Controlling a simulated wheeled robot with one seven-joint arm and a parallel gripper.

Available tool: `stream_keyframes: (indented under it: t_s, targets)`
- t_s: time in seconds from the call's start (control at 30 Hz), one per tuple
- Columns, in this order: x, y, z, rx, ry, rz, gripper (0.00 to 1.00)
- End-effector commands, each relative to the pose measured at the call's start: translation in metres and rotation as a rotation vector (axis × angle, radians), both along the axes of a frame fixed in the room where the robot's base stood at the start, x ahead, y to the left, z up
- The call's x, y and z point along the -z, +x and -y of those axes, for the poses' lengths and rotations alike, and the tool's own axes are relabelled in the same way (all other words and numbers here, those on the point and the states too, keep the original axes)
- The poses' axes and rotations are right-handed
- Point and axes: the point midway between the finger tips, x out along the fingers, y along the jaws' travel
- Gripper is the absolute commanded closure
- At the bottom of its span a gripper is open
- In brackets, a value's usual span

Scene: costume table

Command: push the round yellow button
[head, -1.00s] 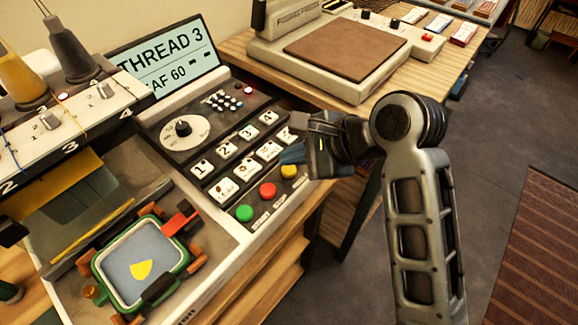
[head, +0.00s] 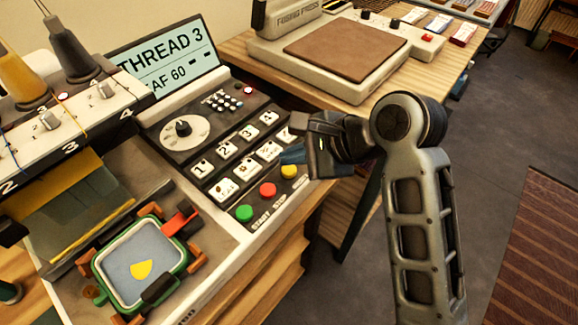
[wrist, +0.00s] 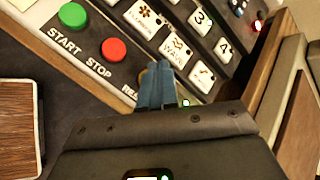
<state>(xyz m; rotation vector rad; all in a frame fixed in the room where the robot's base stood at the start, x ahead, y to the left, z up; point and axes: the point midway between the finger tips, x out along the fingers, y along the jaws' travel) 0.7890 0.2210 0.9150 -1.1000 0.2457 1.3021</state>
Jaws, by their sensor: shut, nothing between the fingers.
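The round yellow button (head: 289,171) is at the right end of a row on the machine's sloped control panel, beside the red button (head: 267,189) and the green button (head: 244,213). My gripper (head: 287,156) has blue fingers, shut and empty, over the panel just behind the yellow button in the head view. In the wrist view, the shut fingers (wrist: 158,72) cover most of the spot beside the red button (wrist: 114,49). Only a dull yellowish edge shows left of them. I cannot tell whether the fingertips touch anything.
White numbered keys (head: 226,150) lie close behind the fingers, with a dial (head: 183,129) and screen (head: 168,66) farther back. An embroidery hoop (head: 140,268) is at the front left. A fusing press (head: 345,50) stands on the table behind.

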Motion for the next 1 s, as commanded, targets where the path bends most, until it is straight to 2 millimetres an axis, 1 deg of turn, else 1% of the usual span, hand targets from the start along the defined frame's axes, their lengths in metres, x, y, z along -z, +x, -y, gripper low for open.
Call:
stream_keyframes:
  t_s: [0.37,0.67,1.0]
  targets:
    - [0.0003,-0.0001,0.0000,-0.001,0.000,-0.001,1.00]
    - [0.0081,-0.0004,0.0001,0.000,0.000,-0.001,1.00]
    - [0.0086,-0.0002,0.0000,0.000,0.000,0.000,1.00]
